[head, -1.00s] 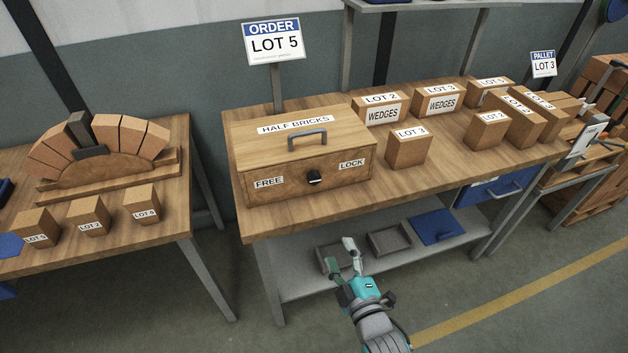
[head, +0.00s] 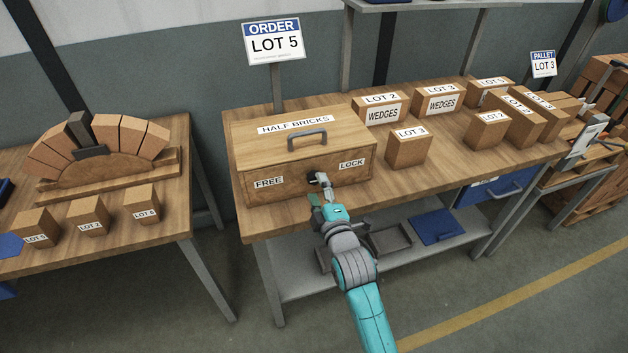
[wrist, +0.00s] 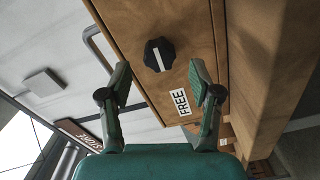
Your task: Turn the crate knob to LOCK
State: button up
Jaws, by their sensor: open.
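The wooden crate (head: 296,150) stands on the table, with a FREE label (head: 269,182) at left and a LOCK label (head: 351,164) at right on its front. The black knob (wrist: 159,54) is between the labels. Its white line lies roughly along the direction to the FREE label in the wrist view (wrist: 180,102). In the head view the knob (head: 312,177) is partly hidden by my gripper (head: 320,190).
The crate's lid has a grey handle (head: 307,140). A LOT 3 box (head: 409,150) stands to the crate's right, with several more boxes beyond. The tabletop (head: 425,178) is bare near its front edge. A second table with a brick arch (head: 100,150) is at left.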

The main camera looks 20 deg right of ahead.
aim_at(314, 181)
jog(key=shift+w, duration=1.8)
jog(key=c, duration=1.1)
